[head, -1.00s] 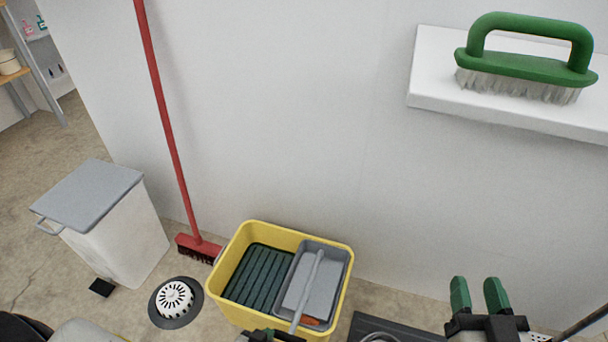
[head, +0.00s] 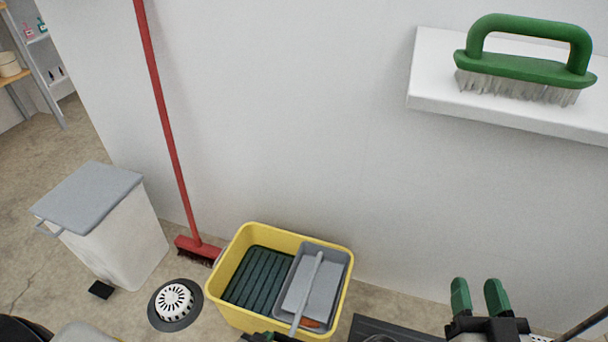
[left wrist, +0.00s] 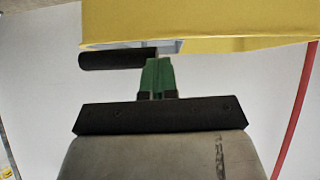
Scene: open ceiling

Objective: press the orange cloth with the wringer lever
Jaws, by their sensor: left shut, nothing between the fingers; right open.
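The orange cloth (head: 311,323) shows as a small strip under the grey plate of the wringer (head: 334,282), at the right side of the yellow bucket (head: 225,311). The pale grey wringer lever (head: 307,293) slants over the plate towards the bottom edge. My left gripper (left wrist: 158,72) is shut and empty in the left wrist view. Its green fingertips are beside the end of a black bar, seemingly the lever's grip (left wrist: 124,59), below the yellow bucket wall; contact is unclear. In the head view it is mostly cut off. My right gripper (head: 480,297) is open and empty, right of the bucket.
A red broom (head: 168,130) leans on the wall left of the bucket. A white bin (head: 125,235) with a grey lid and a round drain (head: 174,301) are further left. A dark mat (head: 385,330) lies right of the bucket. A green brush (head: 525,65) sits on a white shelf.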

